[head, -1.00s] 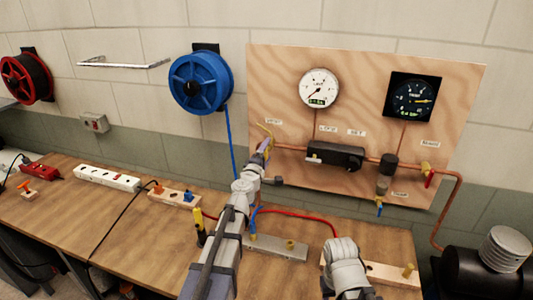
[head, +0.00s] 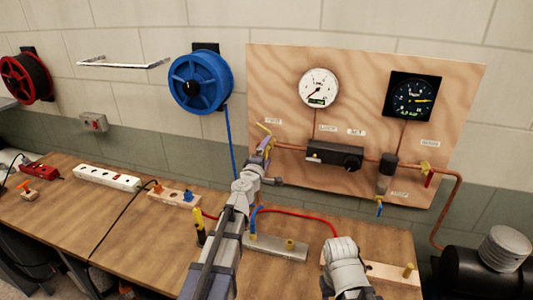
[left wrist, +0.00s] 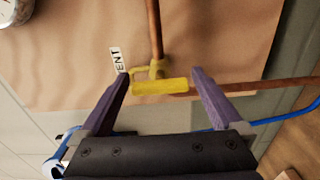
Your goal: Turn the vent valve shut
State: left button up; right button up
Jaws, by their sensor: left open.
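The vent valve has a yellow lever handle (head: 264,129) at the left edge of the plywood panel, beside the VENT label. In the left wrist view the yellow handle (left wrist: 160,86) lies crosswise between my purple fingers, with its stem behind it on the copper pipe. My left gripper (head: 265,147) is open at the valve; it also shows in the left wrist view (left wrist: 163,88). Gaps show between the handle and both fingers. Part of the valve body is hidden by the gripper in the head view. My right arm shows at the bottom; its gripper does not show.
The plywood panel (head: 360,70) carries a white gauge (head: 318,87), a dark gauge (head: 413,97), a black regulator block (head: 335,156) and a red-handled valve (head: 428,179). A blue hose reel (head: 201,83) hangs to the left. Red and blue hoses lie on the bench below.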

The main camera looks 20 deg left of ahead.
pick_arm(q)
jog(key=s, duration=0.7)
jog(key=shift+s+a, duration=0.15)
jog(key=shift+s, duration=0.25)
jog(key=s+d+f+m+g+h, duration=0.3)
jog(key=d+f+m+g, duration=0.15)
jog(key=d+m, duration=0.2)
jog(key=s+d+f+m+g+h, duration=0.3)
jog(key=s+d+f+m, duration=0.1)
jog(key=d+f+m, duration=0.25)
jog(key=s+a+f+m+g+y, duration=0.2)
jog(key=s+a+f+g+y, duration=0.1)
jog(key=s+f+g, duration=0.4)
jog(key=s+a+f+m+g+y, duration=0.3)
jog(key=s+a+f+y, duration=0.1)
jog(key=s, duration=0.5)
jog(key=s+d+m+y, duration=0.1)
jog(key=s+d+m, duration=0.2)
jog(key=d, duration=0.8)
jog(key=shift+s+g, duration=0.45)
jog(key=shift+s, duration=0.55)
